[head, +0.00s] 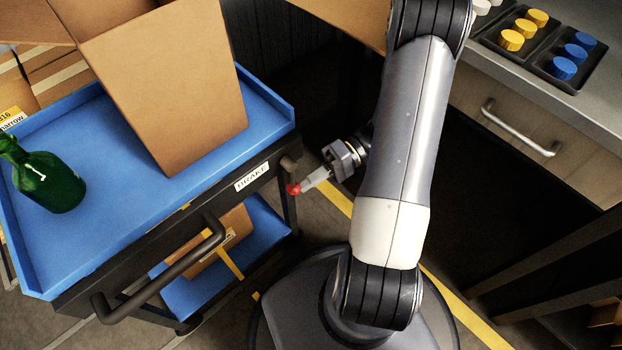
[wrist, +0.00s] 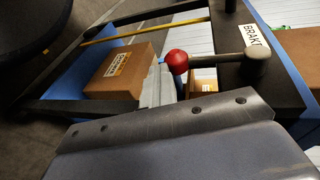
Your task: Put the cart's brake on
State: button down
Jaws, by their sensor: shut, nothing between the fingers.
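The cart (head: 140,230) has blue trays in a dark frame and stands at the left of the head view. A white BRAKE label (head: 252,177) is on its edge, and it also shows in the wrist view (wrist: 256,38). In the wrist view the red knob (wrist: 177,61) ends a short grey lever (wrist: 218,63) running to a dark post. My gripper (head: 311,181) is shut and empty, its fingertips at the knob. I cannot tell whether they touch it.
A green bottle (head: 48,180) and a tall cardboard box (head: 170,90) stand on the top tray. A dark push handle (head: 165,265) sticks out from the cart's near side. A counter with a drawer (head: 520,130) and trays of yellow and blue pieces is at right.

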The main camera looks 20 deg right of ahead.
jog(key=shift+a, duration=0.1)
jog(key=p+v, duration=0.1)
jog(key=v, duration=0.6)
jog(key=shift+d+p, duration=0.35)
jog(key=shift+w, duration=0.1)
